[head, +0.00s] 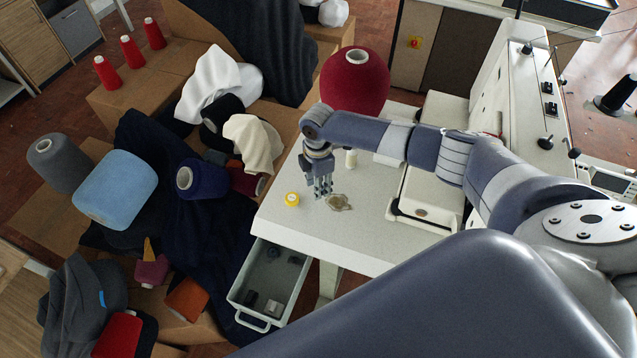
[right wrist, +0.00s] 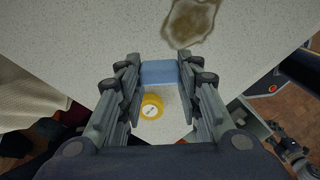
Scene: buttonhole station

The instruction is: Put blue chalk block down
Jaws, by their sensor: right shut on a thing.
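The blue chalk block (right wrist: 158,73) shows in the right wrist view as a pale blue bar between the fingertips. My right gripper (right wrist: 159,76) is shut on it. In the head view my right gripper (head: 323,190) points down over the white table (head: 300,236), near its left edge; the block is not clear to see there. I cannot tell whether the block touches the table.
A yellow round item (head: 292,199) lies just left of my right gripper. A brownish, irregular patch or dish (head: 338,202) is just right of it. An open drawer (head: 246,318) juts out below the table. A big red yarn cone (head: 354,84) stands behind.

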